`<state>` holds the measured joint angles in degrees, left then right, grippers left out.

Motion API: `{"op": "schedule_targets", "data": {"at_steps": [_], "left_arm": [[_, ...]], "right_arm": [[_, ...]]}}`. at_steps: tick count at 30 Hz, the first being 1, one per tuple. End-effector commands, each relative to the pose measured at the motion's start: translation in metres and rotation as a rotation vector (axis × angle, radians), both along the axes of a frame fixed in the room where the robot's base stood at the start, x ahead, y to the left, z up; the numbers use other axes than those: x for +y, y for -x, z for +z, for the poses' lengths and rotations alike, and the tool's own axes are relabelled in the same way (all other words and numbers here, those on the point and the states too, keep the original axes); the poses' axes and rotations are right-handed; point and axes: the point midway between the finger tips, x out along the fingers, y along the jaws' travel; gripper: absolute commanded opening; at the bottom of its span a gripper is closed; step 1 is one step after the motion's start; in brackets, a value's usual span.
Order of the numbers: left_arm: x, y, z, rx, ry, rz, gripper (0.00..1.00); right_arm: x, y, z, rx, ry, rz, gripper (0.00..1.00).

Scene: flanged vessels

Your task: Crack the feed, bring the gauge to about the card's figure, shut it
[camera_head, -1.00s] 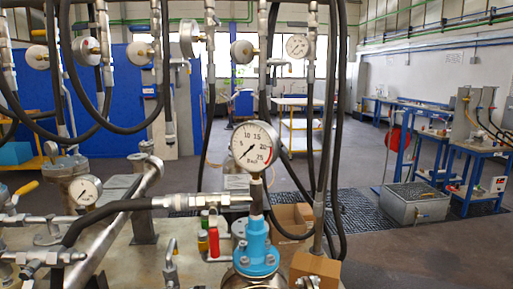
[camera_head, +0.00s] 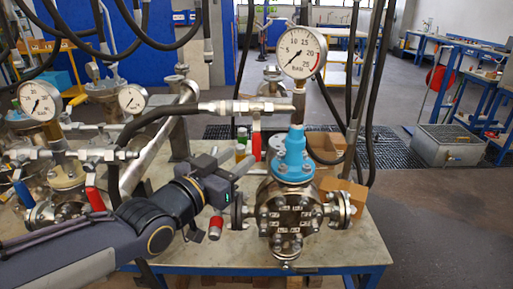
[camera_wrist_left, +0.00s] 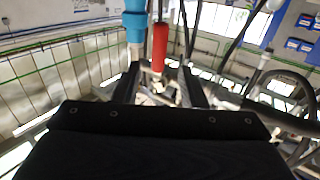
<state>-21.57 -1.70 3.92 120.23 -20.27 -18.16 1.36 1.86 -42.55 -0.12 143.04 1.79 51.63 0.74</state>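The vessel (camera_head: 290,215) is a round flanged body with a blue neck (camera_head: 294,155). Above it, the large gauge (camera_head: 303,52) has its needle at the low end, near zero. A red valve handle (camera_head: 256,145) stands left of the blue neck; another red grip (camera_head: 215,227) shows below my left gripper. My left gripper (camera_head: 225,175) is left of the vessel, fingers apart. In the left wrist view its fingers (camera_wrist_left: 160,88) are spread, with a red handle (camera_wrist_left: 160,45) beyond them and blue part (camera_wrist_left: 135,25) beside it. No card can be made out. My right gripper is out of view.
Two smaller gauges (camera_head: 40,101) (camera_head: 132,98) and a blue-handled valve (camera_head: 24,192) are at the left. Black hoses (camera_head: 365,90) hang near the gauge. A metal tub (camera_head: 447,145) stands on the floor at right.

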Motion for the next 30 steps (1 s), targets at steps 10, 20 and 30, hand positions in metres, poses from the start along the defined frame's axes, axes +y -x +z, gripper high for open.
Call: {"op": "schedule_targets", "data": {"at_steps": [10, 20, 30], "left_arm": [[-0.030, -0.041, 0.003, -0.007, 0.002, -0.007, 0.38], [-0.044, -0.064, 0.002, -0.008, 0.003, -0.004, 0.38], [-0.044, -0.064, 0.002, -0.008, 0.003, -0.004, 0.22]], "right_arm": [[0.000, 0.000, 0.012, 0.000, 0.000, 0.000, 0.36], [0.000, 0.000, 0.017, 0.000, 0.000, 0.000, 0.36], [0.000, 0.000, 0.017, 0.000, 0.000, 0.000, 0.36]]}}
